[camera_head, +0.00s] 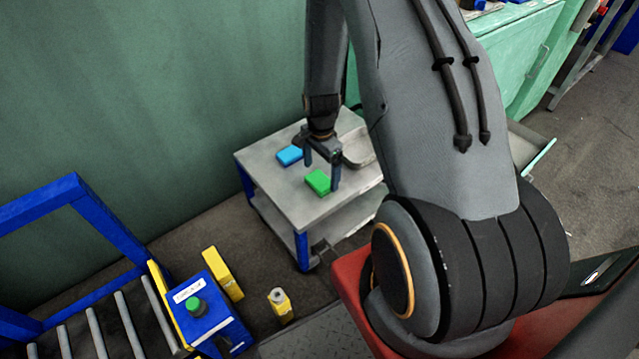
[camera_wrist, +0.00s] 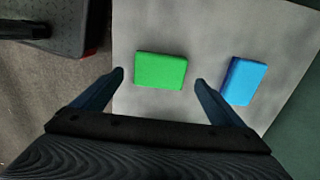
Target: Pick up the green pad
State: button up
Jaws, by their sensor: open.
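The green pad (camera_head: 318,182) lies flat on the grey top of a small cart (camera_head: 289,205). In the wrist view the green pad (camera_wrist: 160,71) lies just beyond the fingertips, between their lines, with a gap on each side. A blue pad (camera_head: 289,155) lies on the same top, apart from the green one; it also shows at the right in the wrist view (camera_wrist: 243,81). My gripper (camera_head: 321,173) is open and empty, pointing down over the cart top close to the green pad. Its two fingers also show in the wrist view (camera_wrist: 160,78).
A blue box with a green button (camera_head: 207,318) stands at the lower left, beside a roller conveyor (camera_head: 95,330) with a blue frame. A yellow object (camera_head: 281,303) stands on the floor. A green wall (camera_head: 150,90) rises behind the cart.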

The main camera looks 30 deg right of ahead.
aim_at(321, 180)
jog(key=shift+f, duration=1.6)
jog(key=c, duration=1.2)
notch_tip(321, 180, up, 10)
